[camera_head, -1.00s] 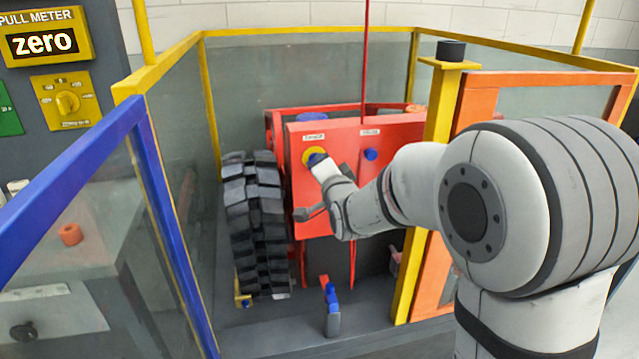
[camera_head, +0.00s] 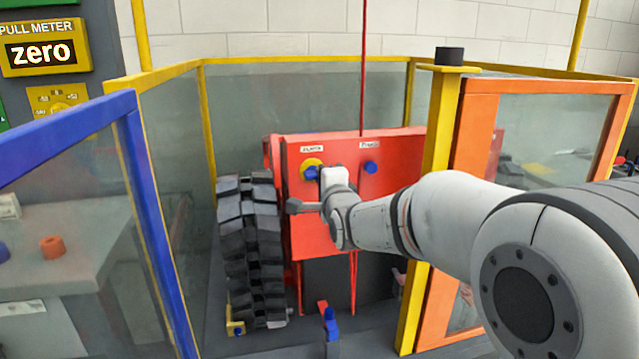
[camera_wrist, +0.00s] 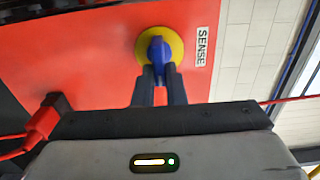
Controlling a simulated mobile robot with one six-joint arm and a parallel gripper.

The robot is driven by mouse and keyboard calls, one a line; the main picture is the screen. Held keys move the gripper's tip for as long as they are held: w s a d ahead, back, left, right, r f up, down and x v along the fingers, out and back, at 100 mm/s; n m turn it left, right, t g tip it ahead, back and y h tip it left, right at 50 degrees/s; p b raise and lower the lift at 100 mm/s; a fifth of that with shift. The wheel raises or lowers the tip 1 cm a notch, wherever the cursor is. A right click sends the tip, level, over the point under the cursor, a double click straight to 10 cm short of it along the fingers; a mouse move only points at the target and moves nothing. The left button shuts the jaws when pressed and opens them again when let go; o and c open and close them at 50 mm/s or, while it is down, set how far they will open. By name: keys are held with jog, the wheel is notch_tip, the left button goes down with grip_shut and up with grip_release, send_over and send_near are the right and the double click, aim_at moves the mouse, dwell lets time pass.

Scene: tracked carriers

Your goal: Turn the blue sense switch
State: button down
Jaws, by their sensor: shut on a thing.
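The blue sense switch (camera_head: 311,173) is a knob on a round yellow disc (camera_head: 312,162) on the front of the red carrier (camera_head: 310,225). In the wrist view, the blue knob (camera_wrist: 158,50) sits upright on its yellow disc (camera_wrist: 142,45), left of a label reading SENSE. My gripper (camera_wrist: 159,73) has its two dark fingers on either side of the lower part of the knob and is shut on it. In the head view, my gripper (camera_head: 321,174) reaches the knob from the right, and its fingers are mostly hidden.
A second blue knob (camera_head: 370,167) is on the red panel to the right. A black track (camera_head: 252,250) is at the carrier's left. A yellow post (camera_head: 432,190) and an orange-framed panel (camera_head: 535,87) stand beside my arm. A blue-framed panel (camera_head: 150,215) is at left.

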dwell(0.3)
jog(key=c, duration=1.5)
grip_release()
jog(key=v, duration=0.7)
jog(key=shift+s+d+p, duration=0.15)
jog(key=shift+s+p, duration=0.15)
jog(key=shift+s, duration=0.1)
jog(key=shift+r, duration=0.1)
